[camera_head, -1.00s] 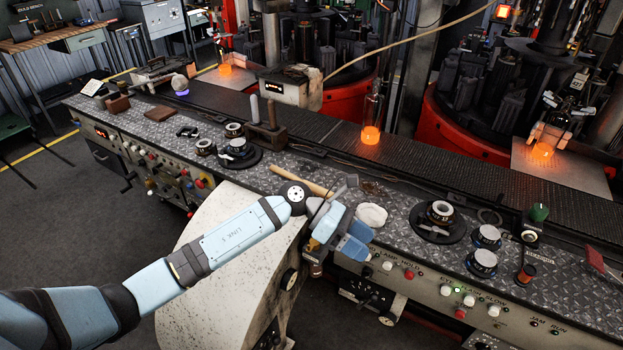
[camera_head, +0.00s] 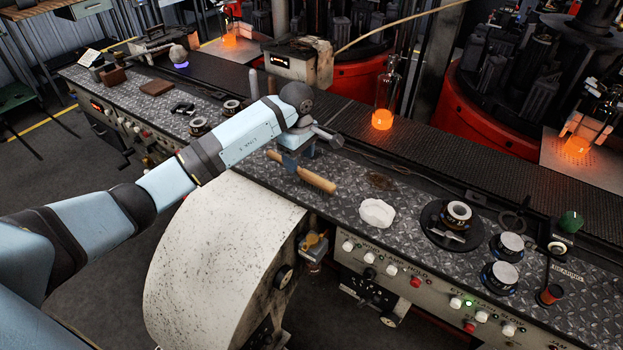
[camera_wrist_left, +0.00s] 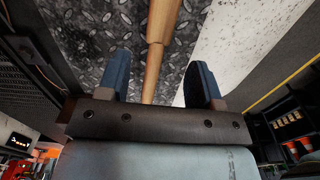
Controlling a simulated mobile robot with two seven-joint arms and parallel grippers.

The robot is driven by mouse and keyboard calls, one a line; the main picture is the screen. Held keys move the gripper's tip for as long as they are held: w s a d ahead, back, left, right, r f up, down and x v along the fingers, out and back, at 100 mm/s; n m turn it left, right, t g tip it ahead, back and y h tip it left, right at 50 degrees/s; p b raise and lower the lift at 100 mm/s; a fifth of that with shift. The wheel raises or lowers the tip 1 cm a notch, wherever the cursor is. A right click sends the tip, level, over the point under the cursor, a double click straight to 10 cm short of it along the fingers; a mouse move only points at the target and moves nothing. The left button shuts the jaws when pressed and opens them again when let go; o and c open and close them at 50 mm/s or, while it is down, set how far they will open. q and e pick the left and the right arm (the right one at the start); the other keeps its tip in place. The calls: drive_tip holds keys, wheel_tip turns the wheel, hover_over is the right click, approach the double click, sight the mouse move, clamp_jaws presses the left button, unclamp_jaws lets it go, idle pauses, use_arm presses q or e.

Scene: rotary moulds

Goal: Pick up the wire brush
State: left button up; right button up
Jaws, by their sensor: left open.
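The wire brush (camera_head: 318,181) appears as a long wooden tool lying on the patterned metal bench top; its bristles cannot be made out. My left gripper (camera_head: 296,160) is over its middle, with blue fingers pointing down, and hides part of it. In the left wrist view the gripper (camera_wrist_left: 160,65) is open, and the wooden shaft (camera_wrist_left: 155,62) runs lengthwise between the two fingers, nearer the left one. The fingers look apart from it; I cannot tell their exact height over the bench. My right gripper is in neither view.
A white lump (camera_head: 377,213) lies on the bench right of the brush. A dark round plate with a ring mould (camera_head: 456,214) stands farther right. A glowing bottle (camera_head: 384,100) stands on the conveyor (camera_head: 440,145) behind. A pale curved housing (camera_head: 215,260) is in front of the bench.

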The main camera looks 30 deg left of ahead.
sight(302, 170)
use_arm(q)
drive_tip(key=shift+w+d+f+p, duration=0.1)
drive_tip(key=shift+f+p, duration=0.1)
drive_tip(key=shift+f, duration=0.8)
drive_tip(key=shift+s+d+f+p, duration=0.1)
drive_tip(key=shift+f+p, duration=0.05)
drive_tip(key=shift+f, duration=0.9)
drive_tip(key=shift+w+d+f+p, duration=0.1)
drive_tip(key=shift+f+p, duration=0.1)
drive_tip(key=shift+f, duration=0.8)
clamp_jaws()
